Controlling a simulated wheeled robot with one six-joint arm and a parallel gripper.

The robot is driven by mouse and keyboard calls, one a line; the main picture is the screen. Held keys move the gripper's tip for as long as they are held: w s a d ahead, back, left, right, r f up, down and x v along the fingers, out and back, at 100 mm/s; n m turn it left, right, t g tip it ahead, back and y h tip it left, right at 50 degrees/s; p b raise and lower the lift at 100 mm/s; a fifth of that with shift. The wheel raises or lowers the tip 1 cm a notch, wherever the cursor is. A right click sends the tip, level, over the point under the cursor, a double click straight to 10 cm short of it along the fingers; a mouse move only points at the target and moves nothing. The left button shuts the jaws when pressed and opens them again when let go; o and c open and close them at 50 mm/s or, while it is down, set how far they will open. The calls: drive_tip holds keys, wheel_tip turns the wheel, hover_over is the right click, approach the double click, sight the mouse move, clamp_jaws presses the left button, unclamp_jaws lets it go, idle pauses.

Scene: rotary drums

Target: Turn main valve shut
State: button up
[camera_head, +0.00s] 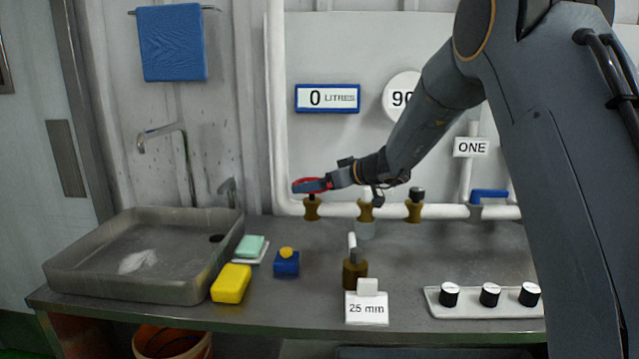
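A red handwheel (300,183) tops a brass valve body (312,208) at the left end of the white horizontal pipe (340,210). No label on it shows, so I cannot confirm it is the main valve. My gripper (312,186) reaches in from the right at the wheel and covers much of it. The fingers overlap the wheel in the picture; whether they grip it or only sit against it I cannot tell.
Two more brass fittings (414,208) (365,210) stand along the pipe. A display (327,98) reads 0 LITRES. My arm hides the right side.

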drive_tip(key=c, duration=0.7)
drive_tip(key=b, duration=0.5)
drive_tip(key=shift+a+f+m+t+h, duration=0.15)
drive_tip(key=shift+m+t+h, duration=0.15)
drive_tip(key=shift+m, duration=0.1)
drive_tip(key=m+h+b, duration=0.1)
drive_tip(key=b, duration=0.3)
drive_tip(key=m+t+h+b, duration=0.1)
drive_tip(key=b, duration=0.4)
drive_tip(key=shift+s+a+t, duration=0.2)
drive_tip(key=shift+t, duration=0.1)
drive_tip(key=b, duration=0.1)
drive_tip(key=m+h+b, duration=0.1)
drive_tip(key=b, duration=0.1)
drive_tip(key=shift+s+a+m+t+h, duration=0.15)
drive_tip(key=shift+m+t+h, duration=0.15)
drive_tip(key=shift+t, duration=0.1)
drive_tip(key=shift+s+a+m+t+h+b, duration=0.1)
drive_tip(key=shift+m+t+h+b, duration=0.3)
drive_tip(key=shift+m+h+b, duration=0.45)
